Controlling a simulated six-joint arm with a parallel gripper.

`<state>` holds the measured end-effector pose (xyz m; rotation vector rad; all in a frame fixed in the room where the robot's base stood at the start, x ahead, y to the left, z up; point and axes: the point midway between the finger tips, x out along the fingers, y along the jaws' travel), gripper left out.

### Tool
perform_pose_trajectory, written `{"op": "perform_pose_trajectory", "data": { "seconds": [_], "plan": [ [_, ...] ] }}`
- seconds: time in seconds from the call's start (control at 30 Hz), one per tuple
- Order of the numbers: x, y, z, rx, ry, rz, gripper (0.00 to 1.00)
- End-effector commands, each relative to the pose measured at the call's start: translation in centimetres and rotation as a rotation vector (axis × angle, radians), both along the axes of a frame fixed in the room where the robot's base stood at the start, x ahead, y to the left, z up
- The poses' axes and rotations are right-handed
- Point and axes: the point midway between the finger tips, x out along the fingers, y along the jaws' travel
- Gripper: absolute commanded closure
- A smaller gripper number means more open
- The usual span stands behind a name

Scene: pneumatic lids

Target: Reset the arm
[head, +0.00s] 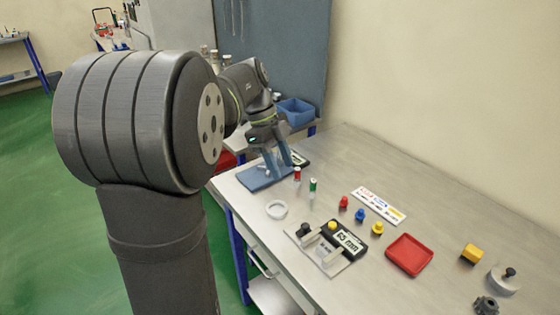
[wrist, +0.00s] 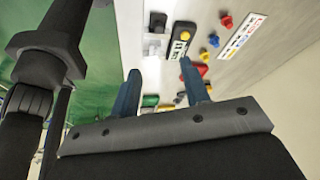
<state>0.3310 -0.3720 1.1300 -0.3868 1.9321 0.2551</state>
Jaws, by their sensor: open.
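My gripper (head: 280,165) is at the far left end of the metal table (head: 440,185), pointing down over a blue mat (head: 258,182). Its two blue fingers stand apart with nothing visible between them in the head view. In the wrist view my gripper (wrist: 160,70) also shows spread fingers. Beyond them are small objects, including a green one (wrist: 150,100), that I cannot clearly tell apart. A red-capped vial (head: 297,174) and a green-capped vial (head: 313,187) stand just right of the gripper. A dark device behind the fingers is partly hidden.
A white ring (head: 277,209) and a fixture with a "65 mm" display (head: 347,239) lie nearer. Red (head: 344,202), blue (head: 360,215) and yellow (head: 377,229) pieces stand by a printed card (head: 379,207). A red tray (head: 409,255) and yellow block (head: 471,253) are further right. The back right tabletop is clear.

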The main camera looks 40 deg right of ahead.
Motion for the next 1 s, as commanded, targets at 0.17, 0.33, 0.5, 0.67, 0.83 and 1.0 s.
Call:
{"op": "perform_pose_trajectory", "data": {
  "seconds": [0.17,0.33,0.5,0.67,0.83,1.0],
  "plan": [
    [0.0,0.0,0.1,0.0,0.0,0.0,0.58],
    [0.0,0.0,0.1,0.0,0.0,0.0,0.58],
    [0.0,0.0,0.1,0.0,0.0,0.0,0.58],
    [-0.1,0.0,-0.3,0.001,0.002,-0.001,0.58],
    [-0.9,-0.3,-2.3,0.003,0.003,-0.001,0.58],
    [-2.1,-0.8,-5.4,0.004,0.004,-0.002,0.58]
  ]
}}
